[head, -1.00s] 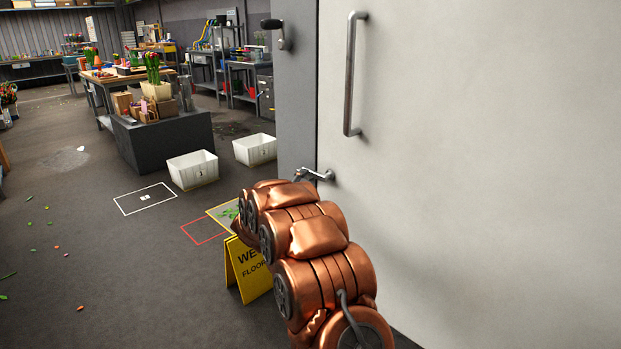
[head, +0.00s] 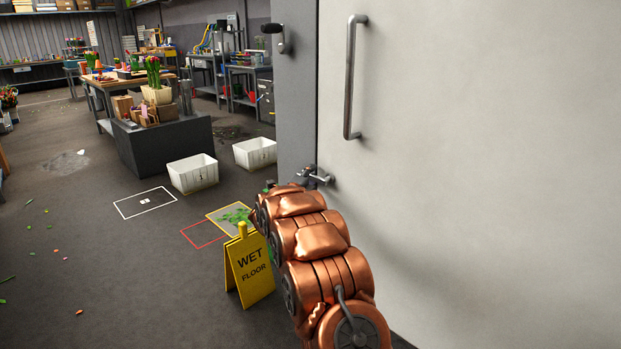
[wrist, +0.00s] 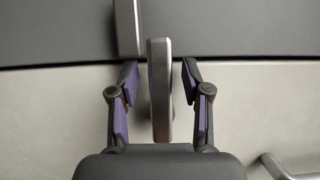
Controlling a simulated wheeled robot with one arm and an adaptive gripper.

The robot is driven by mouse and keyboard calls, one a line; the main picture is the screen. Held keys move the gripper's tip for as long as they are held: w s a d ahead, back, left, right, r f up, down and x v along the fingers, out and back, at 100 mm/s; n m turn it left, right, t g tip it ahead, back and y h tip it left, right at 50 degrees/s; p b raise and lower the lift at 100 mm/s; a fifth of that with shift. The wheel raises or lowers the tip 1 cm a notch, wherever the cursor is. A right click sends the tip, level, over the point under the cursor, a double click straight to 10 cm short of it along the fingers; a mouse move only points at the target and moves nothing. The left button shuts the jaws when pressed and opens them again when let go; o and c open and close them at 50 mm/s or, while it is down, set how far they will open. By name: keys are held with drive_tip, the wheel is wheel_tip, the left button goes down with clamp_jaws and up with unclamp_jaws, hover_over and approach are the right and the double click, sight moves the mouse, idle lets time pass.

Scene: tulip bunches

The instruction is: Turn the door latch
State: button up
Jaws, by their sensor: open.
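The door latch (head: 322,179) is a small metal lever on the edge of the pale door (head: 450,150), below the long vertical handle. In the wrist view the latch lever (wrist: 160,90) is a grey metal bar standing between the two fingers. My gripper (wrist: 162,92) is open, with one dark and purple finger on each side of the lever. Gaps show on both sides, so neither finger visibly touches it. In the head view only the tip of my gripper (head: 304,172) shows beside the latch; my copper arm hides the rest.
A vertical pull handle (head: 354,77) is above the latch. A yellow wet-floor sign (head: 250,268) stands left of my arm. White bins (head: 193,174) and a loaded workbench are farther back. Floor at left is mostly open.

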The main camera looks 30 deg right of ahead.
clamp_jaws()
idle(0.4)
